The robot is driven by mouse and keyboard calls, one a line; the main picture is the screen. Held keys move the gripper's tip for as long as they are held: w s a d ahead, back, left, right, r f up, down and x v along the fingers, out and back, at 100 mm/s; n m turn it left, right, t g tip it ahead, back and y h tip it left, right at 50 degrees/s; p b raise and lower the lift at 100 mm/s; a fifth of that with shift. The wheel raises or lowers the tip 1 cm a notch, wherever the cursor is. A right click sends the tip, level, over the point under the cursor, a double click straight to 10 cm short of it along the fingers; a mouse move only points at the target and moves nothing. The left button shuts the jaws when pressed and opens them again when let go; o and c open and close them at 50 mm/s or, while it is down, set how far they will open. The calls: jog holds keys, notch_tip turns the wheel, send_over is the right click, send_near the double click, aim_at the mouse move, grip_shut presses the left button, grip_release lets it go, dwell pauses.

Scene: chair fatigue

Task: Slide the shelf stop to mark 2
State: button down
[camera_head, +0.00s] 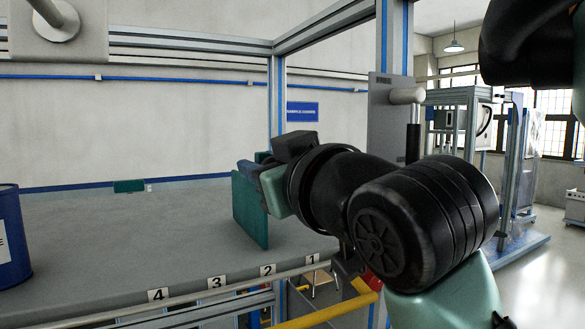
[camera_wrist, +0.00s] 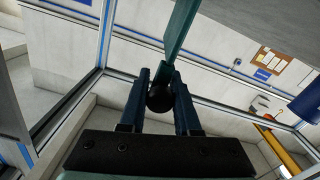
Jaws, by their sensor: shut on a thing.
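The shelf stop (camera_head: 248,212) is a teal upright plate standing on the grey shelf (camera_head: 130,235), left of my gripper. Its lower front corner is set back from the numbered front edge, near mark 2 (camera_head: 267,270) and mark 1 (camera_head: 312,259); I cannot tell its exact alignment. My gripper (camera_head: 256,169) reaches the plate's upper part from the right. In the wrist view my gripper (camera_wrist: 160,88) has its blue fingers on both sides of a round black knob (camera_wrist: 159,99), shut on it. The teal plate (camera_wrist: 181,32) extends beyond the knob.
Mark 3 (camera_head: 217,282) and mark 4 (camera_head: 158,295) lie farther left along the front edge. A blue drum (camera_head: 10,240) stands at the shelf's left. A small teal block (camera_head: 129,186) sits at the back. The shelf between drum and stop is clear. A metal post (camera_head: 277,105) rises behind.

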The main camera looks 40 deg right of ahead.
jog(key=shift+w+a, duration=0.1)
jog(key=shift+a, duration=0.45)
jog(key=shift+d, duration=0.1)
jog(key=c, duration=0.6)
grip_release()
jog(key=v, duration=1.3)
